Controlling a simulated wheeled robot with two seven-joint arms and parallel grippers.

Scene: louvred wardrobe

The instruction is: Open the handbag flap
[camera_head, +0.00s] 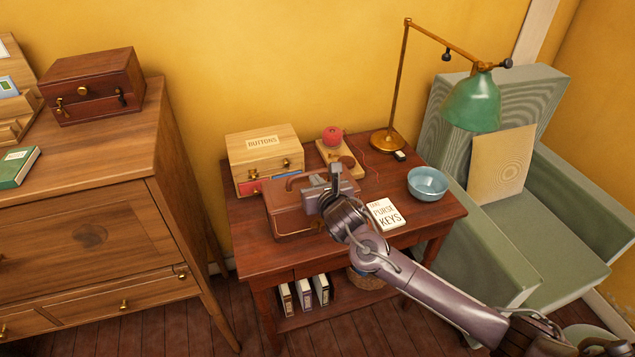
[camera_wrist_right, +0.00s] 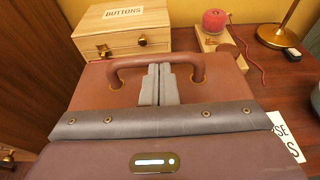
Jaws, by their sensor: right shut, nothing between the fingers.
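The reddish-brown handbag (camera_head: 286,222) stands on the small wooden table, with its curved handle (camera_head: 293,181) on top. In the right wrist view the handbag (camera_wrist_right: 94,92) spreads across the middle, its handle (camera_wrist_right: 143,61) arching up in front of the wooden box. My right gripper (camera_head: 334,170) is over the bag's right part in the head view and hides some of it. In the wrist view its grey fingers (camera_wrist_right: 158,70) are shut and empty, in line with the handle's arch; contact cannot be told. The flap's edge is not clear. My left gripper is out of view.
A wooden BUTTONS box (camera_head: 262,150) stands behind the bag. A dresser (camera_head: 85,215) stands left, an armchair (camera_head: 560,220) right.

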